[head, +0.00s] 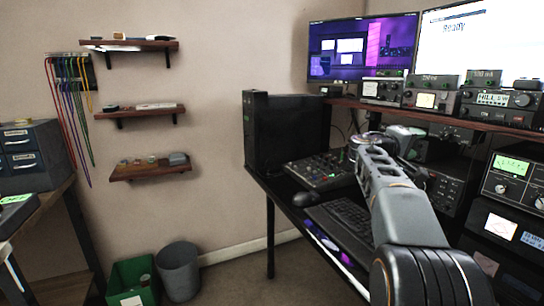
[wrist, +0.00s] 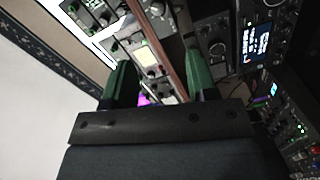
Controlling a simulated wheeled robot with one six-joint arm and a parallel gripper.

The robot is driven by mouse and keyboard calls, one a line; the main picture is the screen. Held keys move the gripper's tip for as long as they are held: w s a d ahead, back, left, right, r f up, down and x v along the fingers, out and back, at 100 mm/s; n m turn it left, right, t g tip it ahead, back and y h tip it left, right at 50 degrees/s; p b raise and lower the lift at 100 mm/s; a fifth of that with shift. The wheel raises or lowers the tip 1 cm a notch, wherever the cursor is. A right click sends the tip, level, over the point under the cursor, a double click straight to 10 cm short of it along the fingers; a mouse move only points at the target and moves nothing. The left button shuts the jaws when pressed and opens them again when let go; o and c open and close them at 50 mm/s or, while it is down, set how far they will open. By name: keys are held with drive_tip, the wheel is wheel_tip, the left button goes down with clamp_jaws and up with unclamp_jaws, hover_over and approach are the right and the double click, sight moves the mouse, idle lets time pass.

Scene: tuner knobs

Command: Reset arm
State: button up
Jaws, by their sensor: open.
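My arm reaches over the black desk in the head view, and its far end is near the radio gear under the shelf. My gripper (wrist: 150,85) shows in the wrist view with two green fingers spread apart and nothing between them. Beyond the fingers are the brown shelf edge (wrist: 170,40) and several tuner units with knobs, one with a lit meter (wrist: 147,57). In the head view the fingers are hidden or too small to make out. A tuner with a lit panel (head: 427,100) stands on the shelf.
A black computer tower (head: 283,130), a mixer panel (head: 320,171), a mouse (head: 305,199) and a keyboard (head: 343,222) are on the desk. Stacked radio units (head: 511,180) stand at the right. A green bin (head: 132,280) and a grey bin (head: 179,272) are on the floor.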

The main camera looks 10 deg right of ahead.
drive_tip(key=s+a+y+p, duration=0.8)
drive_tip(key=s+a+p, duration=0.2)
drive_tip(key=a+p, duration=0.4)
drive_tip(key=s+a+f+y+p, duration=0.1)
drive_tip(key=s+a+y+p, duration=0.8)
drive_tip(key=a+p, duration=0.6)
drive_tip(key=s+a, duration=0.2)
drive_tip(key=a, duration=0.1)
drive_tip(key=shift+s+a+f+y+p, duration=0.15)
drive_tip(key=shift+f+y+p, duration=0.05)
drive_tip(key=shift+y+p, duration=0.1)
drive_tip(key=shift+s+a+f, duration=0.2)
drive_tip(key=shift+a, duration=0.05)
drive_tip(key=shift+c, duration=0.4)
